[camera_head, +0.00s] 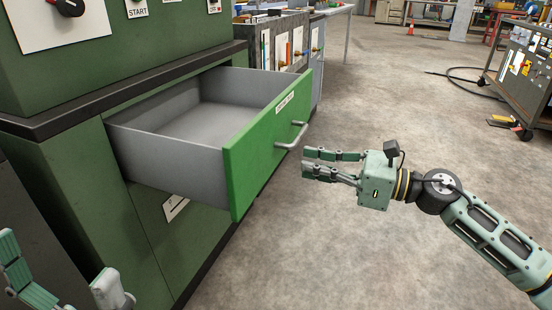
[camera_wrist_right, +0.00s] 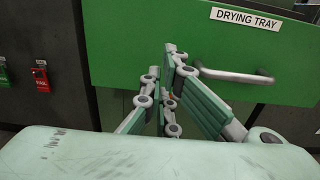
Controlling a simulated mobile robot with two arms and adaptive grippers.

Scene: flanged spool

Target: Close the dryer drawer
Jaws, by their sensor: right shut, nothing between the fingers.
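The dryer drawer (camera_head: 262,152) has a green front with a "DRYING TRAY" label and a metal bar handle (camera_head: 291,136). It stands pulled well out of the dark green cabinet, and its grey inside looks empty. My right gripper (camera_head: 308,163) is shut and empty, just right of the drawer front near the handle, apparently not touching it. In the right wrist view, the green front (camera_wrist_right: 140,40) and handle (camera_wrist_right: 235,75) lie beyond my right fingers (camera_wrist_right: 172,62). My left gripper (camera_head: 65,278) is partly cut off at the lower left, its fingers apart.
The green cabinet (camera_head: 150,245) has a black ledge above the drawer. A grey rack (camera_head: 285,45) with papers stands behind. A dark cart (camera_head: 525,65) and a floor cable are at the far right. The concrete floor (camera_head: 390,80) around my right arm is clear.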

